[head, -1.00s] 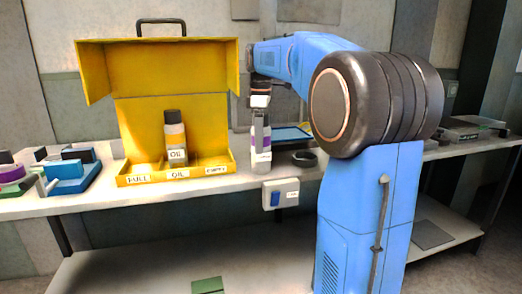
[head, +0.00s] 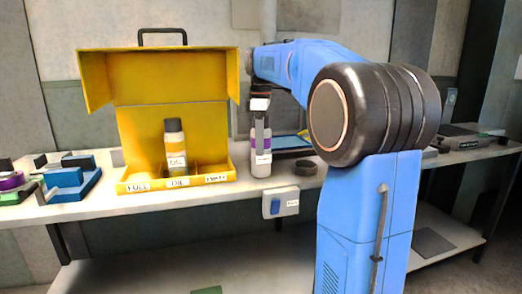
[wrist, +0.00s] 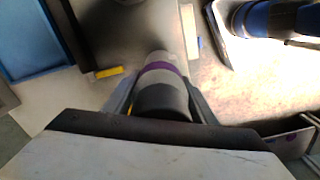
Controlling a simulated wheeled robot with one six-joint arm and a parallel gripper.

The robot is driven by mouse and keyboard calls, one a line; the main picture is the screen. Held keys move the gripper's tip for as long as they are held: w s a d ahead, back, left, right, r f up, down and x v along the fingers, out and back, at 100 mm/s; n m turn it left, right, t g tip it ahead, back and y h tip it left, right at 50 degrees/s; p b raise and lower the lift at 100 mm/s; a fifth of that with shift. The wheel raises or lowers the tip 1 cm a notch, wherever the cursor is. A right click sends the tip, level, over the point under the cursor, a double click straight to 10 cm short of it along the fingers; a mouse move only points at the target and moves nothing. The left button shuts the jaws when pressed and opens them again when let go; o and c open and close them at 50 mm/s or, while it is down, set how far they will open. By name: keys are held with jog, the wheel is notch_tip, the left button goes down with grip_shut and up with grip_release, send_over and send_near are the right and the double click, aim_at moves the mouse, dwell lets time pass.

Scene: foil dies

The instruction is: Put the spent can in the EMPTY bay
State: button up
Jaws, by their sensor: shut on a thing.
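My gripper (head: 260,125) is shut on a pale can with a purple band (head: 261,158), to the right of the yellow case. The can is upright, and I cannot tell whether its base touches the bench. In the wrist view the can (wrist: 160,72) sits between the fingers, its dark end nearest the camera. The open yellow case (head: 165,80) has bays labelled FULL, OIL and EMPTY along its front. An oil bottle (head: 175,147) stands in the middle OIL bay. The EMPTY bay (head: 215,168), at the right, shows nothing standing in it; its floor is mostly hidden.
A dark ring-shaped dish (head: 306,168) and a blue tray (head: 290,143) lie on the bench right of the can. Blue blocks and a purple roll (head: 10,180) are at the left. A switch box (head: 281,203) is on the bench front.

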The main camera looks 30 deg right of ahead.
notch_tip(320, 180, up, 8)
dwell(0.4)
dwell(0.3)
jog(key=shift+r, duration=0.1)
jog(key=shift+f, duration=5)
jog(key=shift+f, duration=0.1)
jog(key=o, duration=1.1)
jog(key=shift+o, duration=0.2)
notch_tip(320, 180, up, 12)
jog(key=shift+r, duration=0.1)
